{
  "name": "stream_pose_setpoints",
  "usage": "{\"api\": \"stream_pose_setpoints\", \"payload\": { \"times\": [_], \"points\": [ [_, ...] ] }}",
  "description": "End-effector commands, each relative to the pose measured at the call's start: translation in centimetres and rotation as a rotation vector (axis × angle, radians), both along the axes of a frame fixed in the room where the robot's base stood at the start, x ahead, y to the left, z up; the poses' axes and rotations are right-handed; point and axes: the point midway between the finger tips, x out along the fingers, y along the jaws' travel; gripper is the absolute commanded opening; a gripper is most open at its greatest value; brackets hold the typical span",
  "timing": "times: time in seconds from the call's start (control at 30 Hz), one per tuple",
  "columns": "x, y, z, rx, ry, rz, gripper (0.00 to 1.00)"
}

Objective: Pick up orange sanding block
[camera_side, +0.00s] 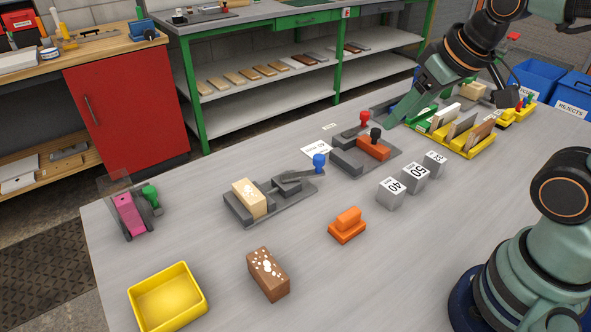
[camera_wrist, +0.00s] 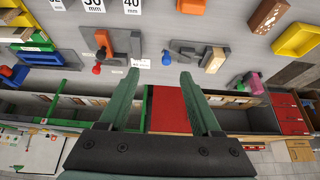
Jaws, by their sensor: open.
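The orange sanding block (camera_side: 347,226) lies on the grey table in the front middle of the side view, with a raised grip on top. In the wrist view it shows as an orange shape (camera_wrist: 190,6) cut by the top edge. My gripper (camera_side: 402,112) is far behind and to the right of it in the side view, above the table's back edge. In the wrist view my gripper (camera_wrist: 160,77) has its two green fingers wide apart, with nothing between them.
A brown block (camera_side: 268,275) and yellow tray (camera_side: 168,297) are at front left. A yellow rack (camera_side: 466,148) with boards is near my gripper.

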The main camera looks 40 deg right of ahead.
Motion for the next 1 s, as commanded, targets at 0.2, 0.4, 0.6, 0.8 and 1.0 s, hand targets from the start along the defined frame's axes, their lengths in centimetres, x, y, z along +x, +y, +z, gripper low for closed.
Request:
{"api": "stream_pose_setpoints", "payload": {
  "times": [0.2, 0.4, 0.6, 0.8, 1.0],
  "points": [
    [0.7, 1.0, -1.2, 0.104, 0.075, -0.183, 0.65],
    [1.9, 2.7, -3.5, 0.252, 0.203, -0.550, 0.65],
    [2.7, 4.6, -6.3, 0.342, 0.314, -0.950, 0.65],
    [3.1, 6.2, -9.0, 0.375, 0.374, -1.311, 0.65],
    [3.2, 7.0, -10.5, 0.379, 0.387, -1.502, 0.65]
  ]
}}
